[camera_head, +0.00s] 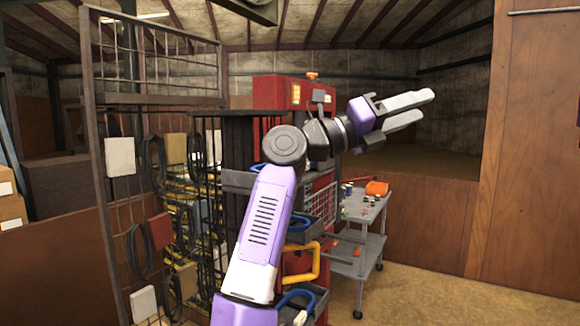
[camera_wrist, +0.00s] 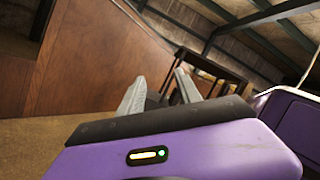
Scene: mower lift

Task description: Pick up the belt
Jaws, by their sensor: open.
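My gripper (camera_head: 425,108) is raised at the upper right of the head view, with its two grey fingers apart and nothing between them. In the wrist view my gripper (camera_wrist: 160,92) points toward a wooden wall and a dark rack-like frame. I cannot single out the belt for certain. Several dark looped bands or cables (camera_head: 155,163) hang on the wire mesh rack at the left of the head view, well away from my gripper.
The mesh rack (camera_head: 90,130) stands at the left. A red cabinet (camera_head: 265,92) is behind my arm. A grey cart (camera_head: 372,240) with small items and an orange box (camera_head: 377,188) stands right of it. Wooden panels (camera_head: 525,150) close the right side. The floor (camera_head: 440,305) at front right is clear.

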